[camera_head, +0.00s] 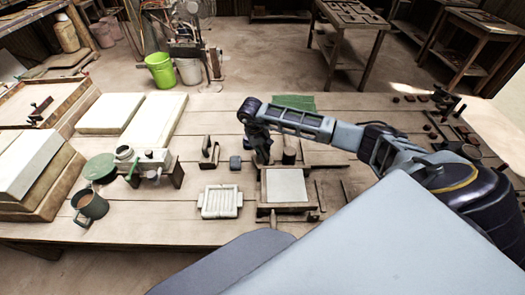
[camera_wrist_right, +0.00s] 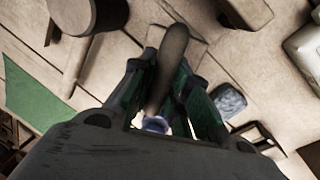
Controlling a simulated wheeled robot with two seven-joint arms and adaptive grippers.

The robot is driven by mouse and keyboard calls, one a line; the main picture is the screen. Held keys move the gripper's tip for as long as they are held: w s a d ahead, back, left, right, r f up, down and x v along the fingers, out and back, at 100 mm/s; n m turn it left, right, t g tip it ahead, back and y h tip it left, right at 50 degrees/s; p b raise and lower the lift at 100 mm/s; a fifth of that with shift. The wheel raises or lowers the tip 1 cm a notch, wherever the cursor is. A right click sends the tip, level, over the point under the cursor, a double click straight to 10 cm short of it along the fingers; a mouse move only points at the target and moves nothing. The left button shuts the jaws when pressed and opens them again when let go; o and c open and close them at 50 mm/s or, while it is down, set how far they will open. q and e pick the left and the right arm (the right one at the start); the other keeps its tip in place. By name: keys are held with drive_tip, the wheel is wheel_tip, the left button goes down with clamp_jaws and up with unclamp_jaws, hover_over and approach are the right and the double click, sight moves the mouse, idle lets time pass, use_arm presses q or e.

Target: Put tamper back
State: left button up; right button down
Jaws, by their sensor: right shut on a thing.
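My right gripper (camera_head: 261,154) is over the middle of the workbench, behind the tile frame. In the right wrist view my right gripper (camera_wrist_right: 168,75) is shut on the tamper (camera_wrist_right: 174,48), whose rounded brown handle runs between the two fingers. The tamper's lower end is hard to make out, and I cannot tell whether it touches the bench. In the head view the gripper mostly hides the tamper. My left gripper is not in view.
The wooden tile frame (camera_head: 263,190) holds a pale slab. A dark cylinder (camera_head: 289,156) stands right of the gripper; a blue-grey block (camera_head: 235,162) lies left. A green cloth (camera_head: 294,102) lies behind. A white ribbed tray (camera_head: 220,202) is at front left.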

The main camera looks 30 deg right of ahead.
sight(257, 161)
drive_tip(key=c, duration=1.4)
unclamp_jaws()
drive_tip(key=shift+o, duration=0.2)
drive_tip(key=shift+r, duration=0.2)
drive_tip(key=shift+w+a+r+p, duration=0.1)
drive_tip(key=shift+r+p, duration=0.5)
drive_tip(key=shift+r, duration=0.2)
wheel_tip(257, 161, up, 11)
drive_tip(key=a+b, duration=0.1)
drive_tip(key=a, duration=0.1)
drive_tip(key=shift+w+a, duration=0.1)
